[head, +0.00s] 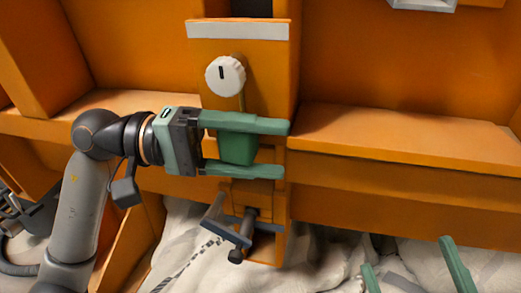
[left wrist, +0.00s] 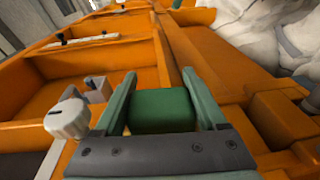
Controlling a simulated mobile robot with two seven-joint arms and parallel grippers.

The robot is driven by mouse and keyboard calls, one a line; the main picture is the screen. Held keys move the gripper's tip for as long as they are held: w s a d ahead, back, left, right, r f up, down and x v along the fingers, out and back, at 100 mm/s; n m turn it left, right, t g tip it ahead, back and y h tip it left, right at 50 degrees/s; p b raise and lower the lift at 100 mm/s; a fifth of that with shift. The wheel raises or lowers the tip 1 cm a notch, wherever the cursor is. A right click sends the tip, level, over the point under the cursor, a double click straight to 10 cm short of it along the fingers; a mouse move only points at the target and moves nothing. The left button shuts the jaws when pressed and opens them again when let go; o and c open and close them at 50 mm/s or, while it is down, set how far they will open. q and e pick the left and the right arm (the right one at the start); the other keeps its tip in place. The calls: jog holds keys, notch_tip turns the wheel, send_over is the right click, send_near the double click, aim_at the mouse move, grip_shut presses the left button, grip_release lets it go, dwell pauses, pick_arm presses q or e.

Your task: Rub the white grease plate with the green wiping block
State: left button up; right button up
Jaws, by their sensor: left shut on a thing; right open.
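The green wiping block (head: 237,147) is held between the two green fingers of my left gripper (head: 274,150), in front of the orange post and below the white knob. The block also shows between the fingers in the left wrist view (left wrist: 162,110). A flat white strip (head: 238,30) runs across the top of the post, above the knob and apart from the block. It may be the white grease plate, but I cannot tell for sure. My right gripper (head: 408,262) is open and empty at the bottom right, with only its fingertips in view.
The white knob (head: 225,76) sticks out from the orange post (head: 272,85). A dark plate with a rod (head: 238,230) juts out below the gripper. Orange ledges (head: 400,150) extend on both sides. Pale crumpled cloth-like material (head: 320,268) lies below. A whitish fitting (head: 423,4) is at the top right.

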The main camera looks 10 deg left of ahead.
pick_arm(q)
jog(key=shift+w, duration=0.35)
jog(key=d, duration=0.3)
jog(key=shift+s+d, duration=0.25)
jog(key=shift+d, duration=0.15)
jog(key=shift+w+a, duration=0.1)
jog(key=shift+a, duration=1.8)
jog(key=s+f, duration=0.1)
jog(key=s, duration=0.5)
